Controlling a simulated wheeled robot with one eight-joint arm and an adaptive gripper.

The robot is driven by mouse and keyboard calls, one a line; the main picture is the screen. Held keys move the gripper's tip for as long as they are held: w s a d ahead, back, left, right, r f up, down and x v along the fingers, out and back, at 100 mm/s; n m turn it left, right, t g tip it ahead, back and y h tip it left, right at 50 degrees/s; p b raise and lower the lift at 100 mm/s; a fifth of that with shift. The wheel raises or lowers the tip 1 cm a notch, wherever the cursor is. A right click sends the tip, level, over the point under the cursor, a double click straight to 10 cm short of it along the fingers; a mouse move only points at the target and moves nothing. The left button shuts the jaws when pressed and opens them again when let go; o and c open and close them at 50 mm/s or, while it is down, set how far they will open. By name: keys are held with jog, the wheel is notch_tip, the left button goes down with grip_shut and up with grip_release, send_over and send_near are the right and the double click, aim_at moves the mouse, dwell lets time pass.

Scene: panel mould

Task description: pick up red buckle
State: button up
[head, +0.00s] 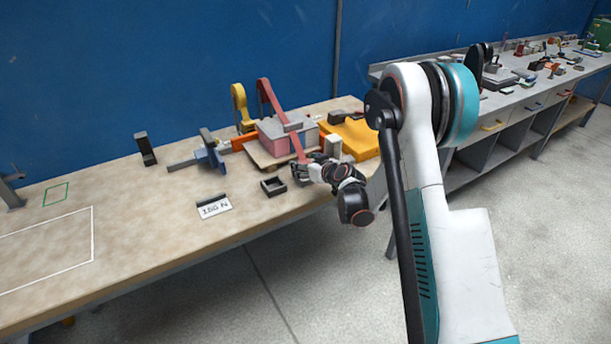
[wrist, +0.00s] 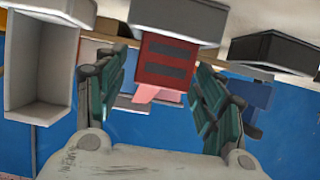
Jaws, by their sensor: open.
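The red buckle (head: 272,100) is a long red strip standing up and bending down over the front of a grey and pink block assembly (head: 272,142) on the bench. In the wrist view a red face with two dark bars (wrist: 165,62), which looks like the buckle's near end, shows under a grey block (wrist: 178,20). My gripper (head: 302,170) is at the front of the assembly, close to the buckle's lower end. In the wrist view its dark green fingers (wrist: 161,78) are open, one on each side of the red part. I cannot tell whether they touch it.
A yellow strip (head: 240,105) stands at the back left of the assembly, and a yellow block (head: 355,140) lies to its right. A small black tray (head: 273,187) and a label card (head: 214,208) lie in front. A blue clamp (head: 213,150) stands left. The bench's left part is mostly clear.

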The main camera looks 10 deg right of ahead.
jog(key=shift+w+f, duration=0.15)
jog(key=shift+w, duration=0.1)
jog(key=c, duration=1.2)
